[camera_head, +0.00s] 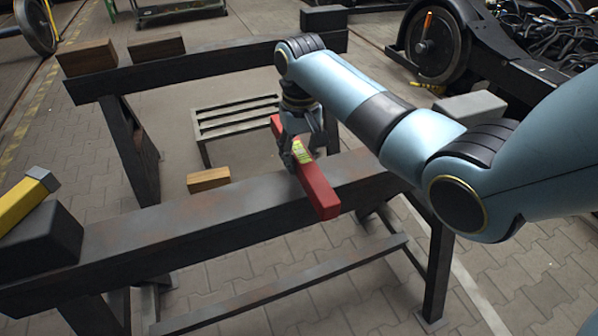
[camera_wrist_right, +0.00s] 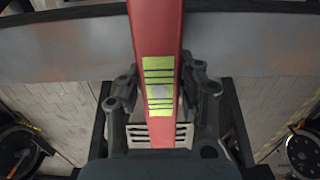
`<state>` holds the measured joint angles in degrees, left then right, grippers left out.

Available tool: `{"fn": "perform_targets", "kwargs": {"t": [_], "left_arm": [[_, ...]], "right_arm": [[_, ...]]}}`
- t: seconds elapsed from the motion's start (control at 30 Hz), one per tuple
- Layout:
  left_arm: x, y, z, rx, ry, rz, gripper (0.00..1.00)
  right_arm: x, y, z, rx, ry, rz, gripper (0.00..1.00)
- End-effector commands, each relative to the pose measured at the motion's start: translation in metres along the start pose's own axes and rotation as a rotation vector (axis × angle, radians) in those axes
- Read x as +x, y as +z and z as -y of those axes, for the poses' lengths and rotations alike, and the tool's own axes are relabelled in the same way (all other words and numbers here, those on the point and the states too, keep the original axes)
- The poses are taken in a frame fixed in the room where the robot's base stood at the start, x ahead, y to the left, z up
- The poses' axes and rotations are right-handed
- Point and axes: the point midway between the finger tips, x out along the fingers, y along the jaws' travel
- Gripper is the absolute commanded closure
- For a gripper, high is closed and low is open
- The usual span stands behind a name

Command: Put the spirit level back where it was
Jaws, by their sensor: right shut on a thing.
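The spirit level is a long red bar (camera_head: 319,189) with a yellow-green striped patch near its middle. My right gripper (camera_head: 301,153) is shut on it at that patch, from above. In the head view the level lies across the line of the near dark beam (camera_head: 230,208), over its right half. I cannot tell whether it touches the beam. In the right wrist view the red level (camera_wrist_right: 156,35) runs up the middle between the two fingers (camera_wrist_right: 158,88), with the beam behind it. My left gripper is not in view.
A yellow tool (camera_head: 22,203) rests on a black block (camera_head: 42,240) at the beam's left end. A grey block (camera_head: 470,107) sits toward its right end. Wooden blocks (camera_head: 87,58) lie on the far beam (camera_head: 200,68). A grey slatted stand (camera_head: 235,118) is between the beams. A wheeled bogie (camera_head: 437,48) stands back right.

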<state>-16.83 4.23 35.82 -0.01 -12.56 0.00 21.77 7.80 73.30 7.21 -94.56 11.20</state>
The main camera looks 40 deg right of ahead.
Motion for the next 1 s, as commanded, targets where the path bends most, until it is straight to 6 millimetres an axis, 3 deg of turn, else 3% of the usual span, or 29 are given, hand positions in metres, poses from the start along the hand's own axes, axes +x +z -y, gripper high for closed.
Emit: {"fn": "perform_targets", "kwargs": {"t": [0.33, 0.73, 0.77, 0.9, 1.0], "left_arm": [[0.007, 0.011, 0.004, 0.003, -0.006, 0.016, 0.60], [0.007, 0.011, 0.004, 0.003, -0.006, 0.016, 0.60], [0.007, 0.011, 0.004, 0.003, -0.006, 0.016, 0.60], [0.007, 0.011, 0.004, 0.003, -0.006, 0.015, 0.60], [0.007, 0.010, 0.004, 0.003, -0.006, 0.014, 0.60]], "right_arm": [[0.040, -0.003, 0.002, -0.001, 0.000, 0.001, 1.00], [0.044, -0.003, 0.002, 0.000, 0.000, -0.001, 1.00], [0.044, -0.003, 0.002, 0.000, 0.000, 0.000, 0.62], [0.044, -0.003, 0.002, 0.000, 0.000, 0.000, 0.43], [0.044, -0.003, 0.002, 0.000, 0.000, 0.000, 0.42]]}}
